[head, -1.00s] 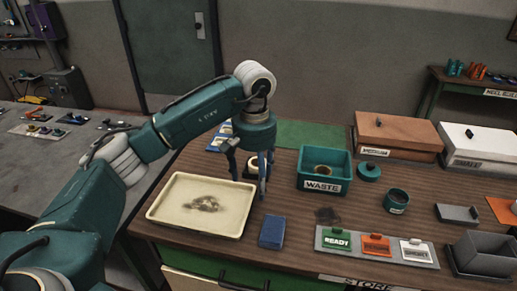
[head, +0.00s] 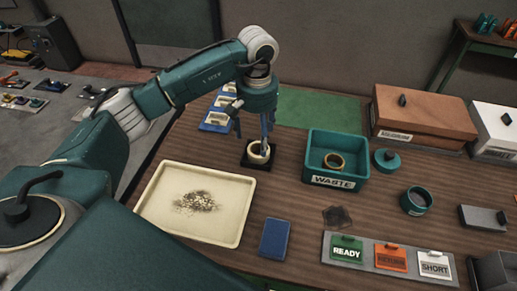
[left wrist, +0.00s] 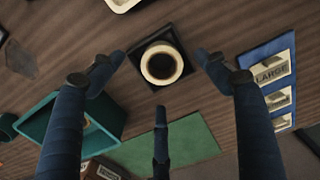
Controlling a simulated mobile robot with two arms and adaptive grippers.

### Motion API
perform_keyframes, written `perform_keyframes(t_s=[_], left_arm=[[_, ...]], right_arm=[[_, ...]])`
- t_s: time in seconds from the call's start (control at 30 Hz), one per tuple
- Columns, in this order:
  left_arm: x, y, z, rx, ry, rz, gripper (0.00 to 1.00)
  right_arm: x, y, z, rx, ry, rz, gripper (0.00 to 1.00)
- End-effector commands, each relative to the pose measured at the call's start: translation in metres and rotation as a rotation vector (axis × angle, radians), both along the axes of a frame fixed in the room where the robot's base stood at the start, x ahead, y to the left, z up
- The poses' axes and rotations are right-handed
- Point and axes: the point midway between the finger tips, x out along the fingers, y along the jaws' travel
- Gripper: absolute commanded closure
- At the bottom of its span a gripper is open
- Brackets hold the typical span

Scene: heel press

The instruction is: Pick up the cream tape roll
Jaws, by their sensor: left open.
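The cream tape roll (head: 258,153) stands on a small black square base on the wooden bench, between the cream tray and the teal waste bin. In the left wrist view the roll (left wrist: 161,65) shows as a cream ring with a dark centre. My left gripper (head: 255,140) is open, pointing down above the roll, and its fingers partly hide it in the head view. In the left wrist view its blue fingers (left wrist: 160,88) are spread around the roll with gaps on each side. My right gripper is not in view.
The teal waste bin (head: 349,176), holding a brownish ring, stands right of the roll. The cream tray (head: 160,215) with dark debris lies at front left. A blue block (head: 275,239) and a label board (head: 328,262) lie in front. A green mat (head: 335,110) lies behind.

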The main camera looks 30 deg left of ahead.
Motion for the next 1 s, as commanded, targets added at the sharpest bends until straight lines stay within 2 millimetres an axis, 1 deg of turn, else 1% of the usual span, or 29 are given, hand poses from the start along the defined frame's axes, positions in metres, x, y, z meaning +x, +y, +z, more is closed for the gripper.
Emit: perform_keyframes(t_s=[0.07,0.17,0.27,0.33,0.4,0.5,0.67,0.7,0.87,0.9,0.93,1.0], left_arm=[[0.000,-0.001,-0.004,0.000,0.001,0.000,0.25],[-0.002,-0.001,-0.013,-0.001,0.005,0.000,0.25],[-0.003,-0.002,-0.029,-0.002,0.006,0.000,0.25],[-0.002,-0.002,-0.041,-0.002,0.004,0.001,0.25],[-0.001,-0.002,-0.048,-0.001,0.002,0.000,0.25],[-0.001,-0.002,-0.054,-0.001,0.000,0.000,0.25],[-0.001,-0.001,-0.055,0.000,-0.001,0.000,0.25],[-0.001,-0.001,-0.055,0.000,-0.001,0.000,0.27],[-0.001,-0.001,-0.055,0.000,0.000,0.000,0.59],[-0.001,-0.001,-0.055,0.000,0.000,0.000,0.67],[-0.001,-0.001,-0.055,0.001,0.001,0.000,0.72],[-0.002,-0.001,-0.055,0.000,0.002,0.000,0.72]], right_arm=[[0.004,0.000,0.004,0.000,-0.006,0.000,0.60],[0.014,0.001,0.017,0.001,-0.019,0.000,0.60],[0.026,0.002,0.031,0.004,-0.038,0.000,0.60],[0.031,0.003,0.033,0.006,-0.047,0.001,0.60],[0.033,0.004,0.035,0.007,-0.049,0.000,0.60],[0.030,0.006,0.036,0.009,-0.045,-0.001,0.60],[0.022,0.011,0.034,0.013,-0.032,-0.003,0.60],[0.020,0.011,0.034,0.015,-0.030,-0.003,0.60],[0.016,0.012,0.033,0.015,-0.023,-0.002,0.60],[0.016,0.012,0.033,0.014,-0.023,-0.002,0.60],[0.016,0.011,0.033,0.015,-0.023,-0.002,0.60],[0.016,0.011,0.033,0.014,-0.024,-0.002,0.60]])
